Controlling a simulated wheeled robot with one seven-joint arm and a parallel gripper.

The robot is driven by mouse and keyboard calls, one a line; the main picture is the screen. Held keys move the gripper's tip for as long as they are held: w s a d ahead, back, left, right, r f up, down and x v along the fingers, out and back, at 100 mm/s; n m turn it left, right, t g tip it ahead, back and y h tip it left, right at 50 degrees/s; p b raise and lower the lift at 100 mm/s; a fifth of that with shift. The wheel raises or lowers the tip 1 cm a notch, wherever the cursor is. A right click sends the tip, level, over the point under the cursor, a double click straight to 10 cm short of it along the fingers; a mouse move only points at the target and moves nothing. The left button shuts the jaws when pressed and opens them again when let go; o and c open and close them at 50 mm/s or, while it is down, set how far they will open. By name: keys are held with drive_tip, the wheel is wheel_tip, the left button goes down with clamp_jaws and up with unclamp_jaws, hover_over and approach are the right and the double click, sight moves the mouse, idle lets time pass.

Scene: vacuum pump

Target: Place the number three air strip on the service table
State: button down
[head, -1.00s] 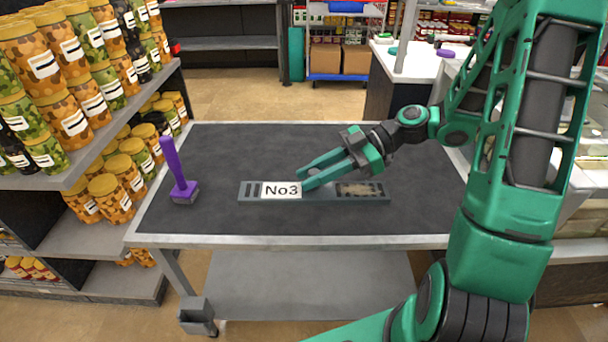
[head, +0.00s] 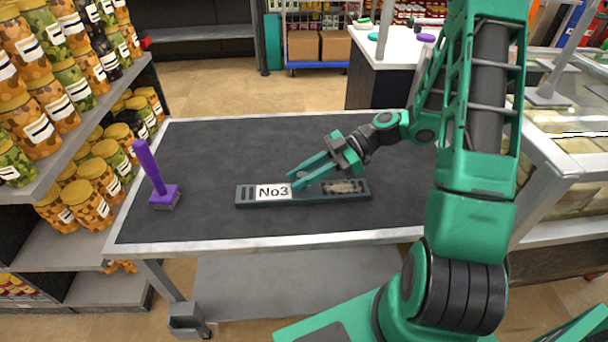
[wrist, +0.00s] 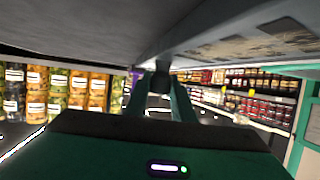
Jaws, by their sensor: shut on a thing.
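The number three air strip (head: 314,190) is a long flat grey bar with a white "No3" label at its left and a worn brown patch at its right. In the head view it appears over the dark top of the service table (head: 210,222), near the middle. Whether it touches the table cannot be told. My gripper (head: 294,187) is shut on the strip near the label, reaching in from the right. In the wrist view the strip (wrist: 262,42) crosses the top, beside my fingers (wrist: 160,98).
A purple-handled brush (head: 157,180) stands on the table to the strip's left. Shelves of jars (head: 75,130) flank the table's left side. A glass-topped case (head: 560,140) is close on the right. The table's back and front left areas are clear.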

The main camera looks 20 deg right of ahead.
drive_tip(key=shift+a, duration=0.1)
drive_tip(key=c, duration=1.5)
unclamp_jaws()
